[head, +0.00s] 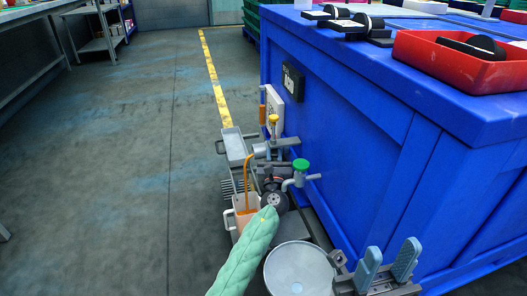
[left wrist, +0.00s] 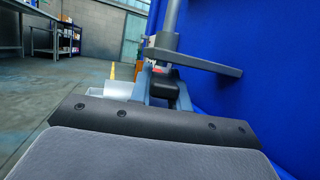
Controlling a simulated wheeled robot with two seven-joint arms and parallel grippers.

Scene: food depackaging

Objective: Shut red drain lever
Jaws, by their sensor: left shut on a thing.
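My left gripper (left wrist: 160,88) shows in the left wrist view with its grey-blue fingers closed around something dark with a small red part. I take the red part to be the drain lever (left wrist: 158,69), mostly hidden by the fingers. In the head view my left gripper (head: 274,182) is low beside the blue unit, among the valves, and the lever cannot be made out there. My right gripper (head: 388,262) is open and empty at the lower right.
A blue unit (head: 345,130) fills the right side, with a red tray (head: 470,62) on top. Yellow-knobbed (head: 273,119) and green-knobbed (head: 300,165) valves stand near my left gripper. The floor at left is clear.

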